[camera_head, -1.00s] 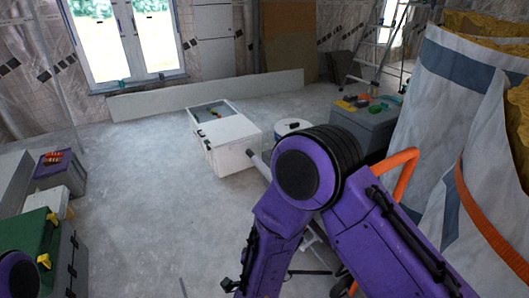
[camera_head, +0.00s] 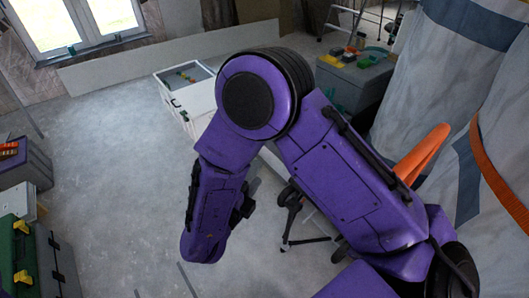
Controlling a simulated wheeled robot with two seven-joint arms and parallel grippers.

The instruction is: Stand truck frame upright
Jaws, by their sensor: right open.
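An orange tube of the truck frame (camera_head: 424,152) shows at the right, slanting down behind my right arm and leaning low beside the big pale bags. Most of the frame is hidden by that arm, so how it lies is hard to make out. Dark wheel-like parts and thin bars (camera_head: 308,241) show on the floor under the arm; I cannot tell whether they belong to it. My right gripper (camera_head: 245,204) shows only as small dark parts beside the purple forearm, left of the orange tube and apart from it. It is open. My left gripper is out of view.
A grey box (camera_head: 350,82) with tools on top stands behind the arm. An open white case (camera_head: 180,90) lies beyond the elbow. A green toolbox (camera_head: 18,262) is at the lower left. Large pale bags (camera_head: 445,85) crowd the right. The floor at centre left is clear.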

